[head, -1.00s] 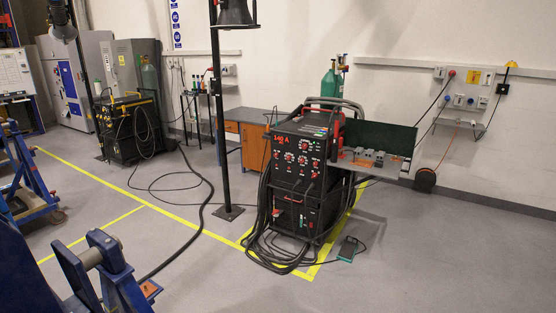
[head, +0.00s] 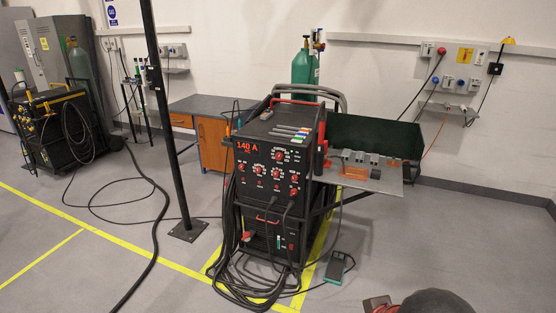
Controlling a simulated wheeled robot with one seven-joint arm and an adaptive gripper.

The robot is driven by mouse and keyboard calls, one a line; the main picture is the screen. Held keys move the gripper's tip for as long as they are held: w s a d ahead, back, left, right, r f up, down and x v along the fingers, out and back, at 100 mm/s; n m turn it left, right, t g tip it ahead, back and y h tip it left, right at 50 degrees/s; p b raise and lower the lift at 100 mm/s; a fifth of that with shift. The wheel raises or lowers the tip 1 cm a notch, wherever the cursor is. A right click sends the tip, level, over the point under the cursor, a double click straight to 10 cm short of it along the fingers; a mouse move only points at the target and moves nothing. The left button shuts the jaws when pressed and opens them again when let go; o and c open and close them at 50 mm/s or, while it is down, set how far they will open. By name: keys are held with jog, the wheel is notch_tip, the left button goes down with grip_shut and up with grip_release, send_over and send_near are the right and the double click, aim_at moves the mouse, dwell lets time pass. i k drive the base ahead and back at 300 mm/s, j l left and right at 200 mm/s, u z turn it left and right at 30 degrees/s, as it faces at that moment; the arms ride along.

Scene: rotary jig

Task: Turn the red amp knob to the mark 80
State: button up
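The black welding machine (head: 262,208) stands on a cart in the middle of the head view. Its display (head: 248,147) glows red and reads 140 A. Several small red knobs sit on the front panel below and right of the display. The largest-looking one (head: 279,155) has a pale dial around it, at the upper right of the panel. The labels and the mark 80 are too small to read, so I cannot tell for sure which is the amp knob. My gripper is not in view.
A side shelf (head: 385,184) with metal blocks sticks out right of the machine. Cables (head: 235,275) lie coiled at its front, with a foot pedal (head: 336,268) on the floor. A black post (head: 164,130) stands left. A dark rounded shape (head: 437,303) shows at the bottom right, unclear.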

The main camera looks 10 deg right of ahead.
aim_at(279, 155)
jog(key=i+z, duration=0.1)
jog(key=z, duration=0.35)
jog(key=i+j+z, duration=0.1)
jog(key=z, duration=0.35)
jog(key=i+j+z, duration=0.1)
jog(key=j, duration=0.25)
jog(key=i+j+z, duration=0.1)
jog(key=i+j, duration=0.15)
jog(key=i+j+z, duration=0.15)
jog(key=j, duration=0.35)
jog(key=i+j+z, duration=0.1)
jog(key=j, duration=0.3)
jog(key=i+j+z, duration=0.1)
jog(key=j, duration=0.3)
jog(key=i, duration=0.05)
